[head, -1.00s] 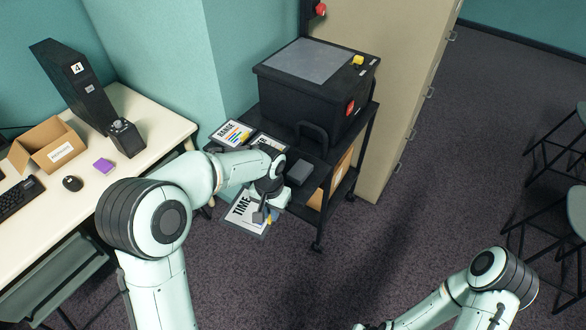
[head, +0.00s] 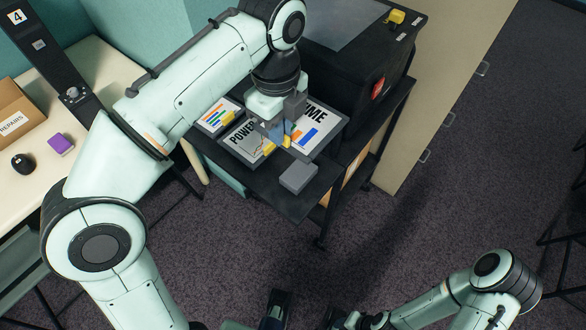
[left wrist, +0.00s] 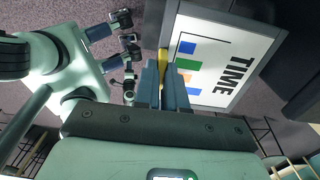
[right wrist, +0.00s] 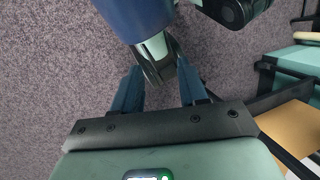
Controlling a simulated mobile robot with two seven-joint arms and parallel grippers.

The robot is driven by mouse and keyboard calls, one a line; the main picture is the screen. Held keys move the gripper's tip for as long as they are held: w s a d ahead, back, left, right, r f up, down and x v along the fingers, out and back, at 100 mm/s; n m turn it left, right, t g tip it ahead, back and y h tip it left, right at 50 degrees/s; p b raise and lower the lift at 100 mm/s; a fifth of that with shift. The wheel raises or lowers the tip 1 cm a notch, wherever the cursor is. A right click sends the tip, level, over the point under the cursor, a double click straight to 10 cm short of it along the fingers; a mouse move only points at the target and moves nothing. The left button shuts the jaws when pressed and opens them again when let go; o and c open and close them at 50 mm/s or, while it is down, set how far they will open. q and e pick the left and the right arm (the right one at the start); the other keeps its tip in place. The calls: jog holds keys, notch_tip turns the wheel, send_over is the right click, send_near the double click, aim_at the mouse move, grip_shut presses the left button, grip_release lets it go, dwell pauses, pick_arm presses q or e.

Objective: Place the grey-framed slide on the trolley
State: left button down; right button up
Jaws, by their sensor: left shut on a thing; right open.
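The grey-framed TIME slide (head: 318,124) is a white panel with coloured bars and a yellow tab. My left gripper (head: 284,138) is shut on it at the yellow tab, which shows between the fingers in the left wrist view (left wrist: 182,62). The slide is over the top of the black trolley (head: 280,204), beside the POWER slide (head: 238,142) and in front of the big black box. I cannot tell whether it touches the trolley or hangs just above. My right gripper (right wrist: 160,90) is open and empty above the carpet.
Another slide (head: 217,112) with coloured bars lies on the trolley further left. A grey block (head: 299,177) sits near the trolley's front edge. A large black box (head: 362,75) fills the back. A desk (head: 85,125) stands at left, a beige cabinet (head: 455,70) at right.

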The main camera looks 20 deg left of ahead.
pick_arm(q)
notch_tip(320, 180, down, 17)
jog(key=b, duration=0.5)
jog(key=shift+s, duration=0.1)
jog(key=shift+f+b, duration=0.3)
jog(key=shift+f, duration=0.1)
pick_arm(e)
jog(key=w+f+t, duration=0.1)
jog(key=w+f, duration=0.2)
jog(key=f, duration=0.2)
jog(key=shift+w+d+f, duration=0.25)
jog(key=shift+d, duration=0.2)
pick_arm(q)
jog(key=shift+f, duration=0.15)
jog(key=c, duration=1.2)
grip_release()
pick_arm(e)
jog(key=shift+f, duration=0.1)
